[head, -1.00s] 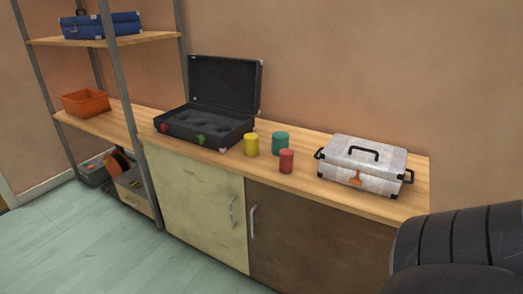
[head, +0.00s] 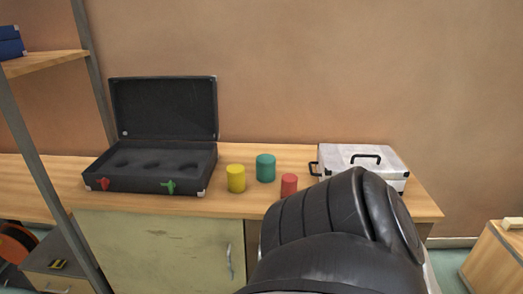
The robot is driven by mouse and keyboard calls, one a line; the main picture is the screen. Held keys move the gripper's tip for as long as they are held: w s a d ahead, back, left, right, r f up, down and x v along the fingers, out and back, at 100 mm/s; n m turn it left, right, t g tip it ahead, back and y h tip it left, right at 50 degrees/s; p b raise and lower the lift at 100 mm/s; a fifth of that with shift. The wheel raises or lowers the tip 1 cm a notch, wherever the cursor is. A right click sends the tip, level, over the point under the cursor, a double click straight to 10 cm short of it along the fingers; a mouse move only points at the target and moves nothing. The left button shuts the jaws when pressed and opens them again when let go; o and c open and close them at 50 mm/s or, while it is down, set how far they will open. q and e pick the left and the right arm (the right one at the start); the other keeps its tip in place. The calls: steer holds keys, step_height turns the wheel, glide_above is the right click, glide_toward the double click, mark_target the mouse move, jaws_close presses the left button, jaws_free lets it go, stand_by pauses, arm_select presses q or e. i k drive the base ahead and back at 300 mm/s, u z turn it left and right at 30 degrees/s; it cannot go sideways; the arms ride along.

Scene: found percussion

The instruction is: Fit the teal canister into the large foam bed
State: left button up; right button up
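The teal canister (head: 265,168) stands upright on the wooden counter, behind and between a yellow canister (head: 236,179) and a red canister (head: 289,185). An open black case (head: 150,182) stands to their left with its lid up. Its foam (head: 182,160) has several round beds, which look empty; their sizes are hard to compare from here. A red and a green latch sit on the case's front. A black arm part of mine fills the lower middle right and hides some of the counter's front. Neither gripper shows.
A closed silver case (head: 340,160) with black handles stands right of the canisters. A shelf unit (head: 45,150) with a grey post stands at the left. A wooden box (head: 497,258) is at the lower right. Counter space between the black case and canisters is narrow.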

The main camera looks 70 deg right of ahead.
mark_target(130, 166)
steer(key=z, duration=0.95)
steer(key=i, duration=0.95)
steer(key=z, duration=1.05)
